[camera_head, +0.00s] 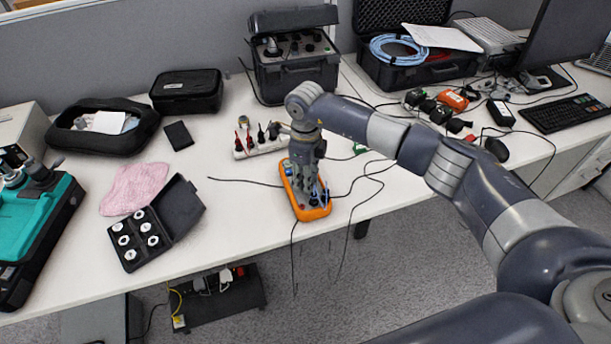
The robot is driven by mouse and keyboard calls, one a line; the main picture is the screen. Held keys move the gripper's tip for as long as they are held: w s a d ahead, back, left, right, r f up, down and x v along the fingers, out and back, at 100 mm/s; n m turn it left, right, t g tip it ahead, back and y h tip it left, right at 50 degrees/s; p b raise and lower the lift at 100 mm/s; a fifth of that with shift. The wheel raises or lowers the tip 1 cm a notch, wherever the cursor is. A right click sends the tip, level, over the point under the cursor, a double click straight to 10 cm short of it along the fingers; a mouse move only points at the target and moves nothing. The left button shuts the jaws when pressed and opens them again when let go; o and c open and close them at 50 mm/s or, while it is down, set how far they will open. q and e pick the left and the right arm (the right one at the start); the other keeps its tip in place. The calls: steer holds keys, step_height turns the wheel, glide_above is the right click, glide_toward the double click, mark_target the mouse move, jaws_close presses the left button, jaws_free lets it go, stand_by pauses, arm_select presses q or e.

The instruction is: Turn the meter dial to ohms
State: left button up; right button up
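The orange meter (314,213) lies on the white table near its front edge, with dark leads running from it. My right gripper (308,186) points down onto the middle of the meter, its fingers at or just above the meter's face. The dial is hidden behind the fingers, so its setting does not show. I cannot tell whether the fingers are open or closed on the dial. My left gripper is not in view.
A white power strip (262,146) with plugs lies just behind the meter. An open black case (296,72) stands at the back. A small box of white round parts (133,243) and a pink cloth (134,188) lie to the left. Loose cables surround the meter.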

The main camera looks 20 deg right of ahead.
steer(key=o, duration=0.4)
step_height(320, 180, up, 12)
stand_by(0.5)
